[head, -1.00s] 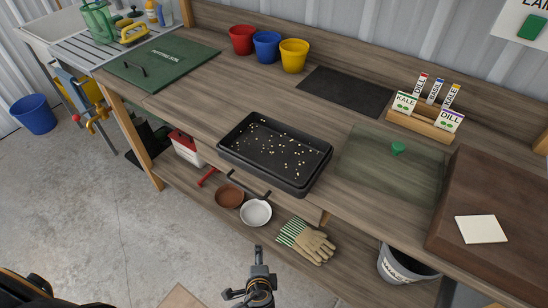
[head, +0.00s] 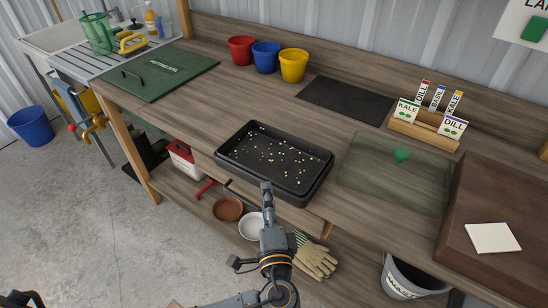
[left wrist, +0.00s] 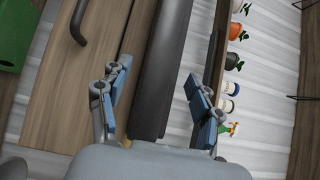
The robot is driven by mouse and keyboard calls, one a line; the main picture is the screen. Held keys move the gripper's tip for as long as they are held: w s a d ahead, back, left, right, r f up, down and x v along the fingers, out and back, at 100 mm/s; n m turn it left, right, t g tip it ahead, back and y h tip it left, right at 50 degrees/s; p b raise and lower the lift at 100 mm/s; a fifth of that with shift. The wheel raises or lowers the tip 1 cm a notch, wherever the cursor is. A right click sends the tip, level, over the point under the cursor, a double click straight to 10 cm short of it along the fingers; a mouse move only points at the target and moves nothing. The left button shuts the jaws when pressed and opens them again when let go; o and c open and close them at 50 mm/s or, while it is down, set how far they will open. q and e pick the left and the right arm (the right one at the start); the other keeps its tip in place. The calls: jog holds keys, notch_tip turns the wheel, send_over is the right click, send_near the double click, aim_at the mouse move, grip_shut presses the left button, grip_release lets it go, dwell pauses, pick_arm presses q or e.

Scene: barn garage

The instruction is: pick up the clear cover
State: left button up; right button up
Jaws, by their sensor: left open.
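The clear cover (head: 385,185) is a flat, see-through greenish sheet with a green knob (head: 402,155). It lies on the wooden workbench, right of the black seed tray (head: 235,167). My left gripper (head: 266,190) is at the tray's front edge in the head view, left of the cover and apart from it. In the left wrist view its two blue-padded fingers (left wrist: 158,102) are spread with nothing held between them. A dark long surface, seemingly the tray, lies beyond them. The cover is not clearly seen there. My right gripper is not in view.
A label rack (head: 424,132) stands behind the cover, and a raised brown board (head: 490,195) with a pale square lies to its right. Coloured pots (head: 267,57) and a dark mat (head: 345,99) are at the back. A drawer handle (left wrist: 80,25) shows in the left wrist view.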

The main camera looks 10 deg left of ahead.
aim_at(274, 160)
pick_arm(q)
jog(key=p+x, duration=0.1)
jog(key=x, duration=0.4)
jog(key=shift+w+a+f, duration=0.1)
jog(key=shift+w+a, duration=0.15)
jog(key=shift+c, duration=0.4)
grip_shut()
jog(key=shift+r, duration=0.25)
